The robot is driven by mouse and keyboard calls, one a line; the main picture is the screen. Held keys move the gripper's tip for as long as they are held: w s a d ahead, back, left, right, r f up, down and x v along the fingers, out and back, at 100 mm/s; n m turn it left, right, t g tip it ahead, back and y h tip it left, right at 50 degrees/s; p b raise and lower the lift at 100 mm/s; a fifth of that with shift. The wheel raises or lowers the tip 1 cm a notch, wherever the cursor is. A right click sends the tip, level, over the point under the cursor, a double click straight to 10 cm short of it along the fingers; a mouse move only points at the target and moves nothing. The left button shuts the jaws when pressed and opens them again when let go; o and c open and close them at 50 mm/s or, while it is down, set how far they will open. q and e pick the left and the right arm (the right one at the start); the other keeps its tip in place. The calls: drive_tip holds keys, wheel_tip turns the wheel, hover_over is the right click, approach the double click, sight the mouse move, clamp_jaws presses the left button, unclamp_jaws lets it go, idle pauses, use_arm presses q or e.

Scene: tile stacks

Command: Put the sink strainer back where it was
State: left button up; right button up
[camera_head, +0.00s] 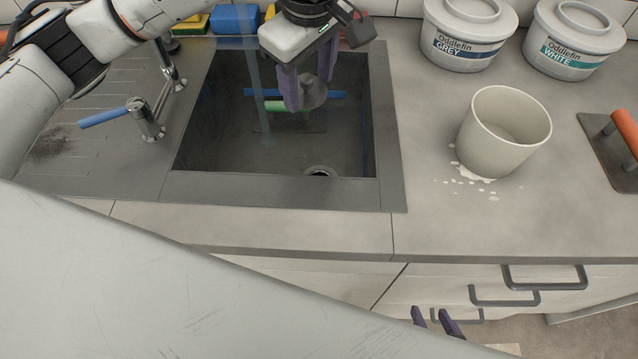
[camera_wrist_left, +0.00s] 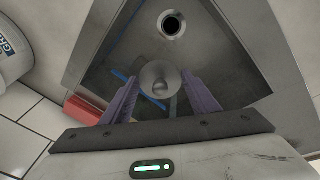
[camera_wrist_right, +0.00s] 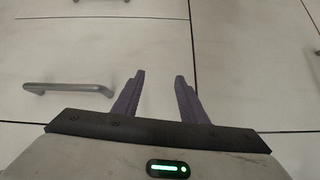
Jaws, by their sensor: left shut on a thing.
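My left gripper (camera_head: 303,92) is shut on the sink strainer (camera_head: 313,94), a small grey metal piece with a round flange, and holds it over the sink basin (camera_head: 215,110). In the left wrist view the strainer (camera_wrist_left: 160,79) sits between the purple fingers (camera_wrist_left: 160,98). The open drain hole (camera_head: 320,171) is at the basin's near side; it also shows in the left wrist view (camera_wrist_left: 171,25), apart from the strainer. My right gripper (camera_head: 437,322) is open and empty in front of the cabinet fronts; its spread fingers show in the right wrist view (camera_wrist_right: 160,92).
A tap with a blue lever (camera_head: 105,117) stands at the left. A beige bucket (camera_head: 503,133), two lidded tubs (camera_head: 468,35) and an orange-handled trowel (camera_head: 612,150) stand on the right counter.

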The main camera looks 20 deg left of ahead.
use_arm(q)
drive_tip(key=d+f+n, duration=0.1)
drive_tip(key=f+n, duration=0.3)
drive_tip(key=f, duration=0.2)
drive_tip(key=s+d+f+n+g+b, duration=0.1)
drive_tip(key=f+n, duration=0.3)
drive_tip(key=f, duration=0.2)
drive_tip(key=f+n+g+h+b, duration=0.1)
drive_tip(key=f+n, duration=0.4)
drive_tip(key=f, duration=0.1)
drive_tip(key=shift+s+d+f, duration=0.2)
drive_tip(key=shift+d, duration=0.2)
wheel_tip(320, 180, down, 4)
drive_tip(key=shift+r, duration=0.15)
drive_tip(key=shift+f, duration=0.2)
drive_tip(key=o, duration=1.2)
drive_tip(key=shift+c, duration=0.2)
drive_tip(key=shift+r, duration=0.1)
